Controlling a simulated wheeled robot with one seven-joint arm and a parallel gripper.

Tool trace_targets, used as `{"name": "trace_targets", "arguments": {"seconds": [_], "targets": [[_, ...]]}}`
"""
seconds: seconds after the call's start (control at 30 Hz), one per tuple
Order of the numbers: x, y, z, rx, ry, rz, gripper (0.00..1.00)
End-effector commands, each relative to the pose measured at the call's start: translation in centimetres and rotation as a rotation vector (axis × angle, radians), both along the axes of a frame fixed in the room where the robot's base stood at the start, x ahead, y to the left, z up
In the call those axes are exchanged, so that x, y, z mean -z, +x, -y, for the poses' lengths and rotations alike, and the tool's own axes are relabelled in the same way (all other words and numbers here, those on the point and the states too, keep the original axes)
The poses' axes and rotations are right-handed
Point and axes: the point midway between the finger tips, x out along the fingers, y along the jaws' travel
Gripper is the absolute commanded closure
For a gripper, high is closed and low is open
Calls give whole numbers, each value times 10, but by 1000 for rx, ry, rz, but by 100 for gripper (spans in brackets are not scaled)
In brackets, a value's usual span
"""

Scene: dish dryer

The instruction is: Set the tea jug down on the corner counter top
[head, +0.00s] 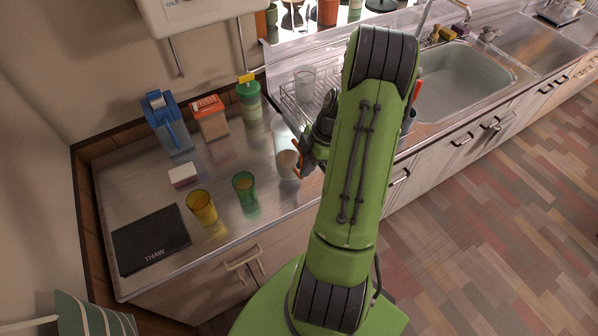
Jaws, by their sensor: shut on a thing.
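My gripper (300,165) is beside the right part of the corner counter top (140,190), left of my green arm, with its orange fingertips low over the metal. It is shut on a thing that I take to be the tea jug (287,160). A tall blue container with a handle (168,125) stands apart at the back left of the counter.
A green cup (245,188), yellow cup (202,207), small white-and-pink box (184,175), orange-topped box (210,117), green bottle (249,98) and black THAW plate (150,240) stand on the counter. A wire rack (292,108) and sink (465,80) lie beyond. Bare metal shows mid-counter.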

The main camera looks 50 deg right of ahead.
Motion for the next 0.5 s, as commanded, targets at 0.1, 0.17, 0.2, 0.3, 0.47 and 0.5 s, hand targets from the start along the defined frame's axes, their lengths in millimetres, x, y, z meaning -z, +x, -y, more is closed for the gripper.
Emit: {"name": "trace_targets", "arguments": {"seconds": [0.1, 0.17, 0.2, 0.3, 0.47, 0.5], "targets": [[13, 0, 0, 0, 1, 0, 100], [24, 0, 0, 0, 2, 1, 100], [31, 0, 0, 0, 2, 1, 100], [43, 0, 0, 1, -1, 2, 100], [42, 0, 1, 1, -3, 3, 100], [42, 0, 1, 0, -2, 2, 100]]}}
